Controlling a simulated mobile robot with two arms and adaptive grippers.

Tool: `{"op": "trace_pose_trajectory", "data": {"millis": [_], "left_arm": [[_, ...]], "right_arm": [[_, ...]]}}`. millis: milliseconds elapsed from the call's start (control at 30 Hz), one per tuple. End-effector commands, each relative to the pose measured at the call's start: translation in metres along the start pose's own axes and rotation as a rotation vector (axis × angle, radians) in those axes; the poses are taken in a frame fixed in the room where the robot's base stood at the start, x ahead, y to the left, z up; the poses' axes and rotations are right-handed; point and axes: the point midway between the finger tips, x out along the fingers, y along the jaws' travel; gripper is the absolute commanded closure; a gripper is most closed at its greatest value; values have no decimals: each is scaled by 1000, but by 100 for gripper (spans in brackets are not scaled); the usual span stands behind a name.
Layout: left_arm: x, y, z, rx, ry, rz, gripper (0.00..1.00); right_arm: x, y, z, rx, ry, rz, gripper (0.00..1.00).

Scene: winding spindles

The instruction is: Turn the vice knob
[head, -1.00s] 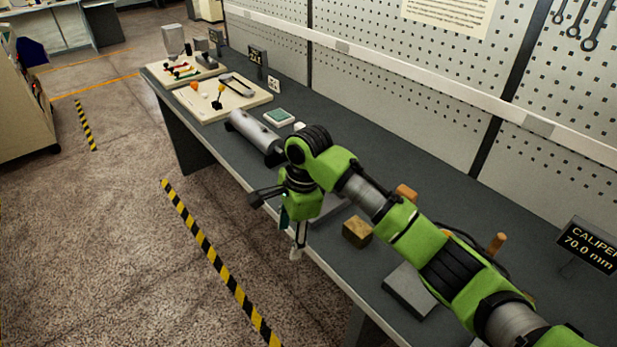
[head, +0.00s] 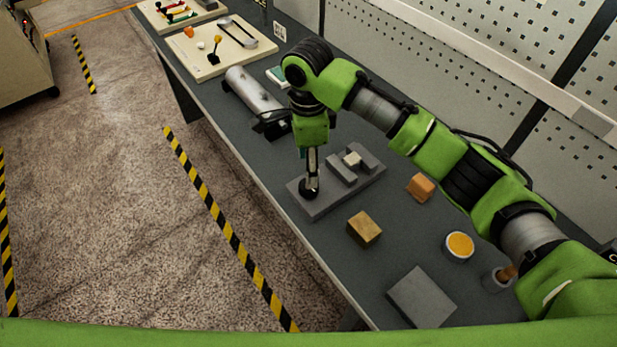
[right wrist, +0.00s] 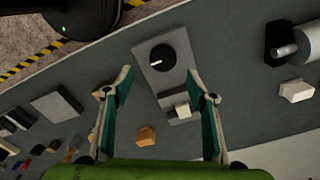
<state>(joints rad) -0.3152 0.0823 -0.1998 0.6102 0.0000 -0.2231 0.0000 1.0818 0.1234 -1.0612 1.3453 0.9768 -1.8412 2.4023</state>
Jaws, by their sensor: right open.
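The vice (head: 321,208) is a flat grey base with two raised grey jaws and a small pale block (head: 352,159) between them. Its round black knob (head: 309,189) is at the base's front-left end. In the right wrist view the knob (right wrist: 163,58) shows a white pointer mark and lies just beyond and between the fingertips. My right gripper (head: 312,163) points down at the knob, fingers apart; it also shows in the right wrist view (right wrist: 159,82) with nothing between the fingers. Whether it touches the knob I cannot tell. My left gripper is not in view.
A brass-coloured block (head: 364,229), an orange block (head: 421,187), a round orange-topped piece (head: 459,246) and a grey plate (head: 422,297) lie to the right. A grey cylinder (head: 254,91) lies behind the vice. The bench's front edge is close to the vice.

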Motion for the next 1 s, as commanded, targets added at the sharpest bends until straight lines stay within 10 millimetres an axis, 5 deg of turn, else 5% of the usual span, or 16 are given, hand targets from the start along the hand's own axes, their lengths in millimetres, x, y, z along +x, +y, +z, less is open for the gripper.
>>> {"op": "trace_pose_trajectory", "data": {"millis": [167,400,800,967,1000], "left_arm": [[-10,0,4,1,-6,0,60],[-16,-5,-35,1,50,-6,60],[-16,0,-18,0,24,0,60],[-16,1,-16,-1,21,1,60],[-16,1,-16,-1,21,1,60]], "right_arm": [[37,0,-1,2,2,3,48],[70,0,0,0,0,1,48],[79,0,0,0,0,-1,48],[79,0,0,0,0,-1,87],[79,0,0,0,0,-1,87]]}}
